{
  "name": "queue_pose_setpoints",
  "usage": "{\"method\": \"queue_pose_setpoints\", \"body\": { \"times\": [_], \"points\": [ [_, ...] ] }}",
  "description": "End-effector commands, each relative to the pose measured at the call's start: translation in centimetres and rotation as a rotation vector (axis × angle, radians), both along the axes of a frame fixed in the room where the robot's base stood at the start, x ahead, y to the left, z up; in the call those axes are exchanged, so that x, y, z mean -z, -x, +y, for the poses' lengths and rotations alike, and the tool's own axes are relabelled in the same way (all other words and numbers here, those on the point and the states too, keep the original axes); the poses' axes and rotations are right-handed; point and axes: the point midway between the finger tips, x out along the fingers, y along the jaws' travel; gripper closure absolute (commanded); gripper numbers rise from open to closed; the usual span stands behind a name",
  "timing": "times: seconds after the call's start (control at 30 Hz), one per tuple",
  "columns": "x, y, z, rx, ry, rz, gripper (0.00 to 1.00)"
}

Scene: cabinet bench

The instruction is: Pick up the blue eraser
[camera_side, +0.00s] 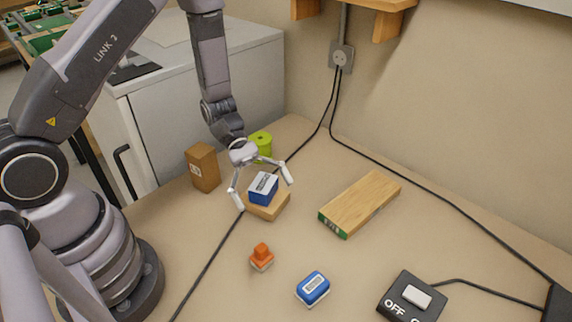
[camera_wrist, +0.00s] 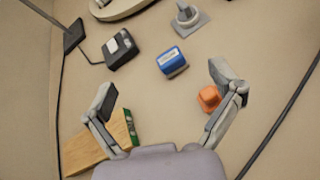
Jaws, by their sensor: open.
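A blue block with a pale label (camera_side: 313,288) lies on the bench at the front and looks like an eraser; it also shows beyond my fingers in the wrist view (camera_wrist: 172,62). A second blue block with a whitish top (camera_side: 263,188) rests on a small wooden block (camera_side: 268,208). I cannot tell for sure which is the eraser. My gripper (camera_side: 265,193) is open, with its fingers spread around the second blue block's place in the side view; contact cannot be told. In the wrist view my gripper (camera_wrist: 164,84) shows bare bench between its fingers, and the second block is hidden.
An orange knobbed piece (camera_side: 262,257) stands near the front blue block. A wooden board with a green end (camera_side: 360,203) lies at right. Cables (camera_side: 210,262) cross the bench.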

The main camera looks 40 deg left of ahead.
Motion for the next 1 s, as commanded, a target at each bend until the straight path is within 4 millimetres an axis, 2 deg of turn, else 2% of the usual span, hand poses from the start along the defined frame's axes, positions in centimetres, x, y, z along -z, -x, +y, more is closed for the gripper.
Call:
{"method": "queue_pose_setpoints", "body": {
  "times": [0.03,0.1,0.2,0.3,0.47,0.7,1.0],
  "points": [
    [2.2,0.1,-0.2,-0.053,0.011,0.065,0.09],
    [4.6,0.0,-0.5,-0.121,0.023,0.127,0.09],
    [7.1,0.1,-0.7,-0.194,0.029,0.191,0.09],
    [8.5,0.2,-0.8,-0.232,0.028,0.223,0.09],
    [9.6,0.4,-2.4,-0.242,0.028,0.235,0.09],
    [11.4,0.9,-6.8,-0.239,0.027,0.232,0.09],
    [12.4,1.0,-9.3,-0.241,0.027,0.232,0.09]
  ]
}}
